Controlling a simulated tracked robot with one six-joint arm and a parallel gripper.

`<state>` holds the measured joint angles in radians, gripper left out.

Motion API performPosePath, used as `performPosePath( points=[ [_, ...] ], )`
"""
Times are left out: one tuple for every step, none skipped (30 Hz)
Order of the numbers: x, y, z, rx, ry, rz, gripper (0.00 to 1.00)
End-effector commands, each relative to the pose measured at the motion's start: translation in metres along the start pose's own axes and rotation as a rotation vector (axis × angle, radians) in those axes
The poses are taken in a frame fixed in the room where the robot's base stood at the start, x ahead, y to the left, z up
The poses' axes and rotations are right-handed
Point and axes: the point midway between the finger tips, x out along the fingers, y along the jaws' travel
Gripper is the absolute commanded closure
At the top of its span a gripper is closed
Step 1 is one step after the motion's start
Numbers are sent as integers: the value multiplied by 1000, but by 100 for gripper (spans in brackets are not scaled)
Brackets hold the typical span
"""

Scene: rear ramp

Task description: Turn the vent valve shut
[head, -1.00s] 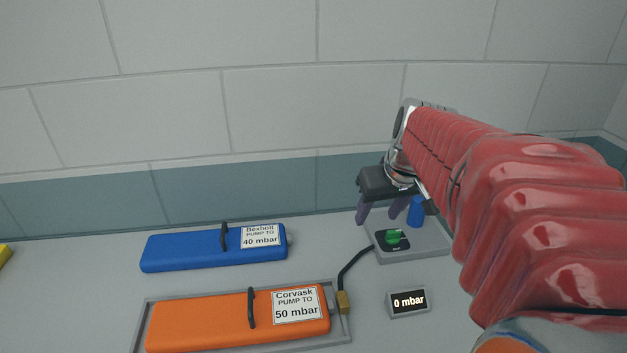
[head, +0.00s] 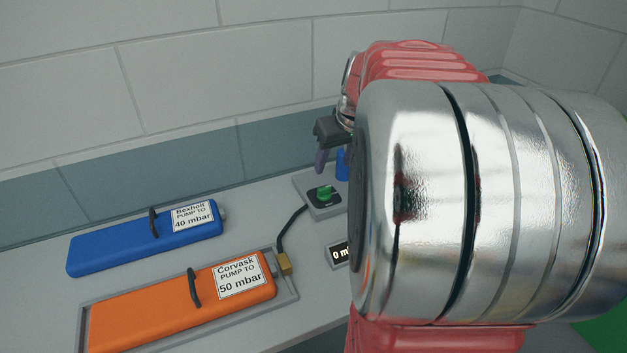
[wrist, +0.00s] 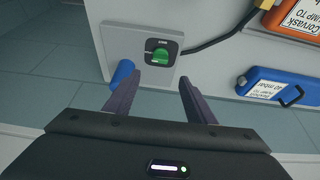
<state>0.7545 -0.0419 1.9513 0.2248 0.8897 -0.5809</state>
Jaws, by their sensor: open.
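In the head view only part of my gripper shows, just behind the knob; my arm hides the rest. A blue cylinder (wrist: 122,74) stands on the box close to the left finger.
An orange Corvask case (head: 180,308), labelled 50 mbar, lies in a grey tray with a hose from its brass fitting (head: 285,263) to the box. A blue Bexholt case (head: 120,243), labelled 40 mbar, lies behind it.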

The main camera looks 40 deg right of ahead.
Motion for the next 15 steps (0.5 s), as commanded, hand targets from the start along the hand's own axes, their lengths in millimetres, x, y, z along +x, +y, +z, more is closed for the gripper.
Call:
performPosePath(
  points=[
    [8,0,1,0,-3,-2,50],
    [12,-1,1,0,-4,-2,50],
    [18,-1,1,0,-4,-3,50],
    [22,-1,1,0,-4,-2,50],
    [27,-1,1,0,-4,-3,50],
    [34,-1,1,1,-5,-3,50],
    [38,-1,1,1,-4,-2,50],
    [42,-1,1,1,-4,-2,50],
    [49,-1,1,1,-4,-2,50],
    [54,0,1,1,-4,-2,50],
    [58,0,1,1,-4,-2,50],
    [64,0,1,1,-4,-2,50],
    [69,0,2,1,-5,-2,50],
    [74,0,2,1,-5,-2,50],
    [79,0,1,0,-4,-1,50]
  ],
)
